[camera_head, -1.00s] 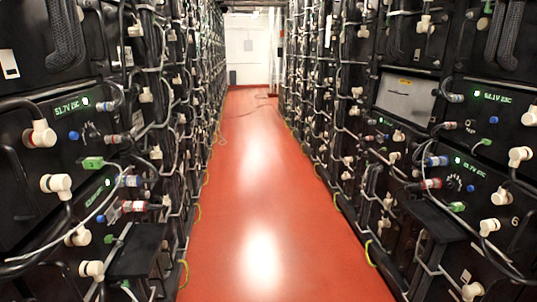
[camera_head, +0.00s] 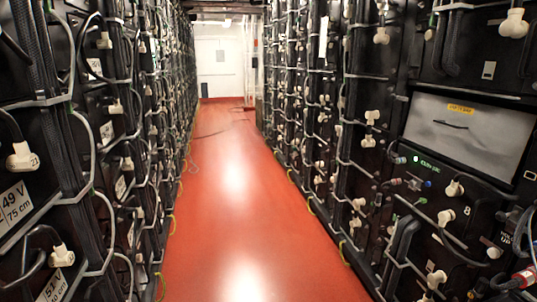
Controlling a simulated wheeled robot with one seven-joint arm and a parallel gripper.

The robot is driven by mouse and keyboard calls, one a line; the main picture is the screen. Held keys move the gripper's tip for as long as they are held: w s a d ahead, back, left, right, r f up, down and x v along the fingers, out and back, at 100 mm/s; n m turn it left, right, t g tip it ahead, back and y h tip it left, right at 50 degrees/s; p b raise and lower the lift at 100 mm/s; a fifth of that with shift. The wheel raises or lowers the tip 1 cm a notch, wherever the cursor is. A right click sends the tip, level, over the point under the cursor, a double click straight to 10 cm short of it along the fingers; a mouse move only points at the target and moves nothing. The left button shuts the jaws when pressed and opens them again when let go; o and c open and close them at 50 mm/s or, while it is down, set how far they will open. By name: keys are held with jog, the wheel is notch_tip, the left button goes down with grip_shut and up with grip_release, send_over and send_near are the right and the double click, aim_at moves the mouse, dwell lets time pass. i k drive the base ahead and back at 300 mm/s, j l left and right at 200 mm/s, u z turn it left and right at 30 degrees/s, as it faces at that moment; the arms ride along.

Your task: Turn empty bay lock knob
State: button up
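My gripper is not in view.
Cables and white plugs stick out from both racks. A dark cable (camera_head: 215,132) lies on the far floor.

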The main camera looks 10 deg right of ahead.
aim_at(393, 97)
jog(key=i+z, duration=0.2)
jog(key=i, duration=0.2)
jog(key=i+j+z, duration=0.2)
jog(key=i, duration=0.25)
jog(key=i+j+z, duration=0.2)
jog(key=i, duration=0.2)
jog(key=i+j+z, duration=0.2)
jog(key=i, duration=0.2)
